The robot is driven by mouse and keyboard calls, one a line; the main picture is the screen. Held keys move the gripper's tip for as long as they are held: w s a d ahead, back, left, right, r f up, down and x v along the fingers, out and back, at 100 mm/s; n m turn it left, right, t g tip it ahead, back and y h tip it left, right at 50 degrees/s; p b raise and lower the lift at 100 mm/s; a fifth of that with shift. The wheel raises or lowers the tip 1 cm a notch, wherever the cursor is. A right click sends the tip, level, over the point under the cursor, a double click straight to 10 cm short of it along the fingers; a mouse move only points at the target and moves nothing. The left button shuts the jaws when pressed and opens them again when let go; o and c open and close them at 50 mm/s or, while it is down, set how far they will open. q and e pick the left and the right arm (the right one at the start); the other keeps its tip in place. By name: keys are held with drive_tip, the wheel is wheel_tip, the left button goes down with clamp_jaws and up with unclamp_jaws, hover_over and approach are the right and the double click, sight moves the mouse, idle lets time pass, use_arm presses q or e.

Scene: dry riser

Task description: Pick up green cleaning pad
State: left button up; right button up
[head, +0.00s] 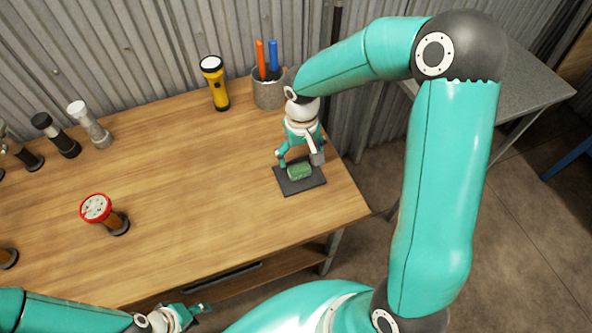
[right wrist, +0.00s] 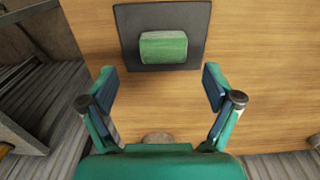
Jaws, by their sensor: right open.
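The green cleaning pad (head: 299,171) lies on a dark square mat (head: 287,188) near the right end of the wooden table. It also shows in the right wrist view (right wrist: 163,47), on the dark mat (right wrist: 195,18). My right gripper (head: 300,160) is open and empty just above the pad, fingers pointing down. In the right wrist view its two fingers (right wrist: 158,80) are spread wide, with the pad beyond the tips and between their lines. My left gripper (head: 196,312) is low at the front edge of the table, far from the pad; its finger opening is too small to tell.
A grey cup (head: 268,93) with an orange and a blue tool stands behind my right gripper. A yellow flashlight (head: 215,84) stands left of it. A red-rimmed flashlight (head: 97,209) and several others stand further left. The table's middle is clear.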

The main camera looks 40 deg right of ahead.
sight(299, 167)
drive_tip(key=f, duration=0.5)
drive_tip(key=shift+a+p, duration=0.25)
drive_tip(key=shift+p, duration=0.15)
drive_tip(key=shift+c, duration=0.3)
drive_tip(key=c, duration=1)
